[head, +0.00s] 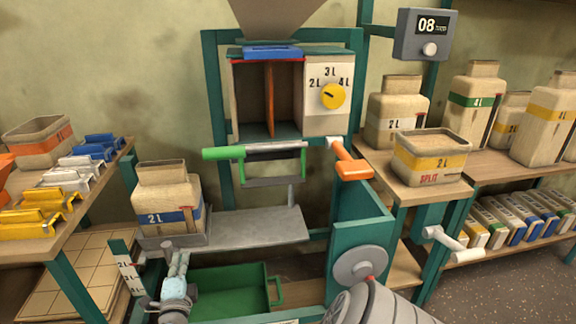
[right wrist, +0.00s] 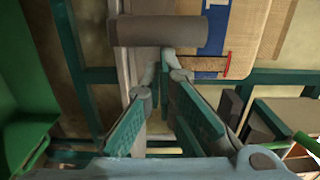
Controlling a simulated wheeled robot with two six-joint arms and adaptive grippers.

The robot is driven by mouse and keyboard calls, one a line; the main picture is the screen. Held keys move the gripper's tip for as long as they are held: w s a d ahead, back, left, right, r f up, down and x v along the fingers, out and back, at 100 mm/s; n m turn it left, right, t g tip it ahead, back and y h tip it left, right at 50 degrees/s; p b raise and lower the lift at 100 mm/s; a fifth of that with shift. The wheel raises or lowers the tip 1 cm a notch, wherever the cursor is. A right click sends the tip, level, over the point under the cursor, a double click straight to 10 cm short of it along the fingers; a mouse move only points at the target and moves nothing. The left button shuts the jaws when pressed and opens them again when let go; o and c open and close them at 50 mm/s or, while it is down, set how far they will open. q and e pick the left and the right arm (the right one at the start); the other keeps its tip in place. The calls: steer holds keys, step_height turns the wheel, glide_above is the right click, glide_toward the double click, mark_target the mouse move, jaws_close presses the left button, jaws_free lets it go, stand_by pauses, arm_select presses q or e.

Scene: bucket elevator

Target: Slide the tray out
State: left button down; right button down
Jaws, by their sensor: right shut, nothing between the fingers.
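The grey tray (head: 262,224) is a flat plate in the teal frame. A beige 2 L container (head: 168,194) with a blue band stands upright on its left part. A grey bar (right wrist: 155,30) shows just beyond my fingertips in the right wrist view, with the blue-banded container (right wrist: 240,35) to its right. My right gripper (head: 178,262) is below the tray's front left edge in the head view. Its fingers (right wrist: 164,62) are shut with nothing between them. Whether they touch the bar I cannot tell. My left gripper is not in view.
A green bin (head: 235,286) with a side handle sits below the tray. A green-handled bar (head: 255,151) and an orange-handled lever (head: 350,162) are above it. A teal panel (head: 358,225) with a grey disc stands at right. Shelves flank both sides.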

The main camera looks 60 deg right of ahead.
step_height(320, 180, up, 10)
stand_by(0.5)
